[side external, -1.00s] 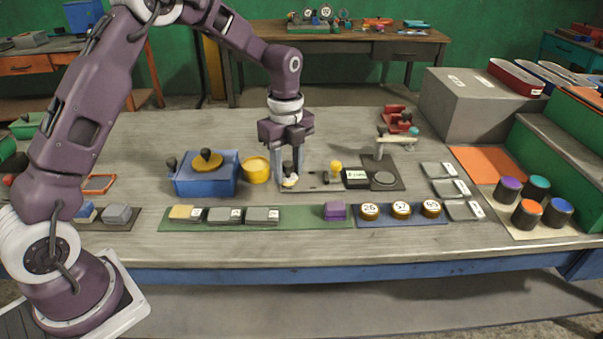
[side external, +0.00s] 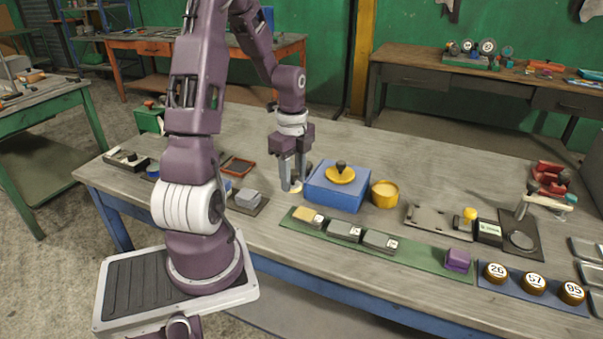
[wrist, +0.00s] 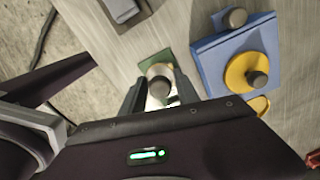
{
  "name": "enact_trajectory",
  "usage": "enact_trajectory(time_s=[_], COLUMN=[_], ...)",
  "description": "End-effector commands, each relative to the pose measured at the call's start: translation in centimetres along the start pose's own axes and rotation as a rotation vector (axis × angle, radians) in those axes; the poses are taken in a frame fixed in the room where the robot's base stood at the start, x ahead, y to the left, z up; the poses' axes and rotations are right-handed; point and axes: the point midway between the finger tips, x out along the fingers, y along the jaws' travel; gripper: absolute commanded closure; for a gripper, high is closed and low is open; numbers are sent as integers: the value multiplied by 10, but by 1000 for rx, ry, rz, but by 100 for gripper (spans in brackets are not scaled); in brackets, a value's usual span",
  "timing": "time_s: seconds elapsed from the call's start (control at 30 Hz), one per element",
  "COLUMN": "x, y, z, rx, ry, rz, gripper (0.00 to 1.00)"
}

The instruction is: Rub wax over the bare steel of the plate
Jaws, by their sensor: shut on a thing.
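My gripper (side external: 293,177) is shut on a dark-knobbed applicator (wrist: 160,88) with a cream pad (side external: 295,190). It is low over the bench, left of the blue box (side external: 337,187); I cannot tell whether the pad touches the bench. In the wrist view the knob is between the fingers and part of the pad is hidden. A flat grey plate (side external: 430,219) lies right of a round yellow tin (side external: 385,190), with a yellow-topped knob (side external: 469,214) at its right end. The tin stands right of the blue box. The plate's surface finish is too small to judge.
The blue box, also in the wrist view (wrist: 208,62), carries a yellow disc with a dark knob. A green strip (side external: 415,252) along the front holds several blocks. Numbered pots (side external: 533,284) stand front right. A grey block (side external: 249,198) lies on a tray at left.

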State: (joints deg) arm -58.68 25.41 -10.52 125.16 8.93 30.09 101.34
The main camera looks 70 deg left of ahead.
Motion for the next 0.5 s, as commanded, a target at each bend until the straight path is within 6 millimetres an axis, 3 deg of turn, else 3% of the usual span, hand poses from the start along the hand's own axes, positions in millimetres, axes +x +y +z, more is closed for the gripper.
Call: enact_trajectory(time_s=[0.5], x=[46], y=[0], z=[-1], rx=[2], ry=[1], rz=[4], gripper=[95])
